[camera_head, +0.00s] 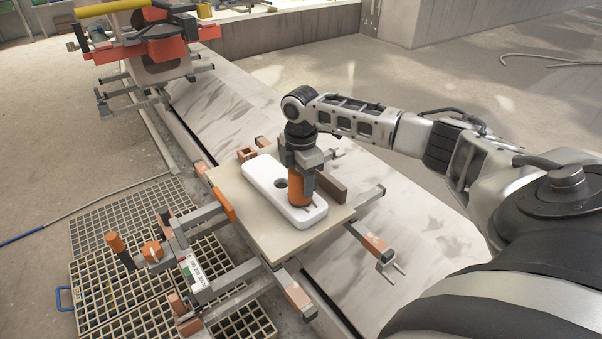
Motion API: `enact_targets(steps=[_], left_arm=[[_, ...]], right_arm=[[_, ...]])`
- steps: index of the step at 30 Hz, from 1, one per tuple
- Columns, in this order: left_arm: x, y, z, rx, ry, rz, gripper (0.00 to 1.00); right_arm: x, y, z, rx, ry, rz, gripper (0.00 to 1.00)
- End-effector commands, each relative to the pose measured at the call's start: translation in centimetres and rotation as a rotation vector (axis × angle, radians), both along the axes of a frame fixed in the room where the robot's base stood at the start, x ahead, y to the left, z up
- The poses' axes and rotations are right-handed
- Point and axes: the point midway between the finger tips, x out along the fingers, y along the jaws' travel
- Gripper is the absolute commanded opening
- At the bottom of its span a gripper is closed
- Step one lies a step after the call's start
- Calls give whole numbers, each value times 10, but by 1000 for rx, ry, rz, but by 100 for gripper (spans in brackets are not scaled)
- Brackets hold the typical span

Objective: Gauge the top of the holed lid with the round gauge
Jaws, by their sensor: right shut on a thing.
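The holed lid (265,178) is a white, rounded, long block lying on a beige board, with a dark round hole (281,183) near the middle of its top. My right gripper (301,172) points straight down over the lid's near right end. It is shut on an orange cylinder, which looks like the round gauge (300,190), held upright. The gauge's lower end is at the lid's top, to the right of the hole; I cannot tell whether it touches. My left gripper is not in view.
The beige board (232,195) sits on a frame with grey arms and orange-tipped clamps (298,297). A brown block (331,187) stands behind the gripper. Another orange cylinder (115,242) stands at left. Grids (110,290) lie on the floor; an orange machine (150,40) stands at back.

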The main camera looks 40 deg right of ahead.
Motion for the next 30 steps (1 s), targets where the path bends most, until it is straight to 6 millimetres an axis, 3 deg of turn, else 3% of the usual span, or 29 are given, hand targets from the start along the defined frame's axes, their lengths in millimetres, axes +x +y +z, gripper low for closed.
enact_targets(steps=[3, 4, 6, 17, 23, 30], left_arm=[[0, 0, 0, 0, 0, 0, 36], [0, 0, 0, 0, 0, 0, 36], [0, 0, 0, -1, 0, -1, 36], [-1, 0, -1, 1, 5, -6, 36], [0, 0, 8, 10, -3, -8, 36], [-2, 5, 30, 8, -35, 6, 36]], right_arm=[[0, 0, -1, 0, 1, 1, 32], [0, 0, -1, 0, 1, 1, 57], [0, 0, -1, 0, 1, 1, 77], [0, 0, -1, 0, 1, 1, 77], [1, 0, 34, 1, -4, 2, 77], [1, 0, 94, 0, -4, 0, 77]])
